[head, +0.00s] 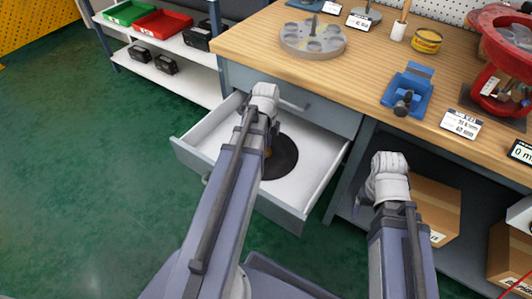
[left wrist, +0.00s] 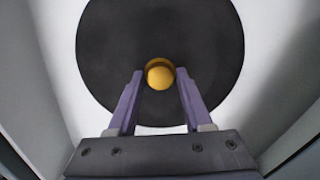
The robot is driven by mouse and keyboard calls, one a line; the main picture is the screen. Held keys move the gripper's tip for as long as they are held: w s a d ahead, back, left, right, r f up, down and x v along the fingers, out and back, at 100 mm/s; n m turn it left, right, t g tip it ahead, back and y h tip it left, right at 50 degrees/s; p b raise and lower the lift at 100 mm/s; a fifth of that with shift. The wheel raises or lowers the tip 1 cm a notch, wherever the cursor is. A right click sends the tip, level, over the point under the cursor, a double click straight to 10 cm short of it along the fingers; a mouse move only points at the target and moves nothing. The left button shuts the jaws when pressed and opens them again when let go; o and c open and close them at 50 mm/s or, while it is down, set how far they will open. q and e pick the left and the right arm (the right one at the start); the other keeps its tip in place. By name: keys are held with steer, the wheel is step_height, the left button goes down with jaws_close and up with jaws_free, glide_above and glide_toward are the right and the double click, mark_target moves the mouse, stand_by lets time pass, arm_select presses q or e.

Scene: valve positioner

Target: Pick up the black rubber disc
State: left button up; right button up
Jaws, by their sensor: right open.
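The black rubber disc (head: 283,157) lies in the open drawer, flat on its white floor. My left arm covers part of it in the head view. In the left wrist view the disc (left wrist: 205,40) fills the upper middle. A yellow round knob (left wrist: 160,77) stands at its middle. My left gripper (left wrist: 160,74) is over the disc, with its two purple fingers apart, one on each side of the knob; a small gap shows on both sides. My right gripper (head: 388,165) is in front of the bench, right of the drawer, empty as far as I see; its fingertips are hard to make out.
The drawer's walls (head: 328,183) stand close around my left gripper. The wooden bench top (head: 355,75) above holds a round grey holder (head: 312,40), a blue fixture (head: 407,92) and a red valve part (head: 498,85). Cardboard boxes (head: 435,205) sit below at the right.

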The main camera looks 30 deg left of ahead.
arm_select(q)
jaws_close()
stand_by(0.5)
